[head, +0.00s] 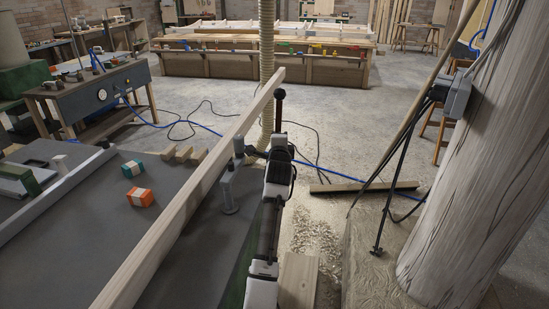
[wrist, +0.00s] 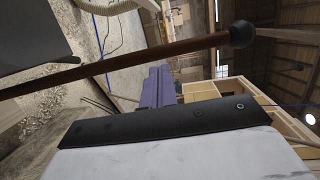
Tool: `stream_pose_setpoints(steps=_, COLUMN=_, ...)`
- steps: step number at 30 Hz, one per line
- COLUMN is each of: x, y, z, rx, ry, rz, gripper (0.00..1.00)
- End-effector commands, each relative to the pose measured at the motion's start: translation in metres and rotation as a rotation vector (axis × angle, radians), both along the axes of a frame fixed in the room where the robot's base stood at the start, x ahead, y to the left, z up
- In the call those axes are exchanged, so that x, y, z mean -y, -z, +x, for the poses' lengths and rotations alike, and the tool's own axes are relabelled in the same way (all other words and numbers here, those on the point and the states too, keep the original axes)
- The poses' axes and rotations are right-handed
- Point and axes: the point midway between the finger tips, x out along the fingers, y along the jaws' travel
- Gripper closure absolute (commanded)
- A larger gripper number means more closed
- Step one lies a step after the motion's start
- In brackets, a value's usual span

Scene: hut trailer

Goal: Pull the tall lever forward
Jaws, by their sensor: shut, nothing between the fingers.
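The tall lever (head: 278,115) stands upright in the head view, a dark rod with a black knob on top, just beyond the end of my arm. Its lower part is hidden behind my arm. In the wrist view the lever (wrist: 130,62) is a brown rod crossing the picture, with its round black knob at the upper right. My gripper (wrist: 159,72) shows there as two purple fingers closed together, with nothing between them. The rod passes beside the fingertips. I cannot tell whether they touch. In the head view my fingers are hidden behind my wrist.
A long wooden beam (head: 200,185) lies across the grey machine table (head: 85,240), left of my arm. Orange (head: 140,197) and teal (head: 133,168) blocks lie on the table. A thick wooden post (head: 475,170) stands at right. Open floor lies beyond, with hoses and cables.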

Motion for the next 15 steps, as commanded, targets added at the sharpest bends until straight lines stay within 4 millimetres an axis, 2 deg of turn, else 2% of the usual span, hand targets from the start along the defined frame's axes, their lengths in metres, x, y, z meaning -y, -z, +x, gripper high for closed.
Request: stream_pose_setpoints(steps=15, x=-0.011, y=-0.012, z=-0.083, rx=-0.001, ry=-0.003, rz=0.0, gripper=1.0)
